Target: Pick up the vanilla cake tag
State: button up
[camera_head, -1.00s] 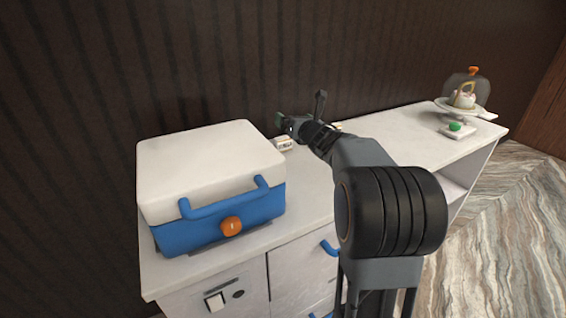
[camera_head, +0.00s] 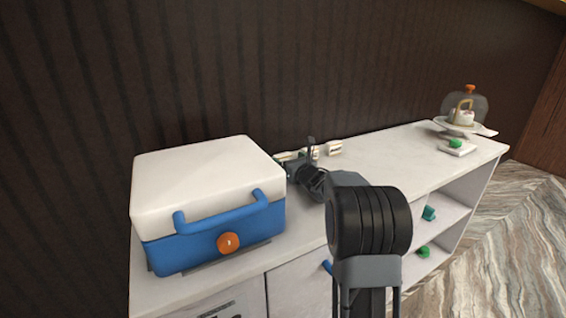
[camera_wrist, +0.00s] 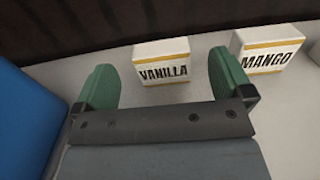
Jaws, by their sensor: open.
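The vanilla cake tag (camera_wrist: 163,63) is a small white block with yellow stripes and the word VANILLA in black. In the wrist view it stands upright on the counter, just beyond and between the green fingertips of my gripper (camera_wrist: 163,80). The jaws are open, with a finger on either side and nothing visibly held. In the head view my gripper is low by the back of the counter, right of the blue and white box, largely hidden by my arm.
A similar MANGO tag (camera_wrist: 268,52) stands just right of the vanilla one. The blue and white box (camera_head: 208,185) is close on the left. The dark wall (camera_head: 330,70) is behind. A domed cake stand (camera_head: 462,128) and a green-topped item (camera_head: 456,145) sit at the counter's far right.

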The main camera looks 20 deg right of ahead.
aim_at(285, 157)
jog(key=w, duration=0.5)
jog(key=shift+a, duration=0.35)
jog(key=c, duration=1)
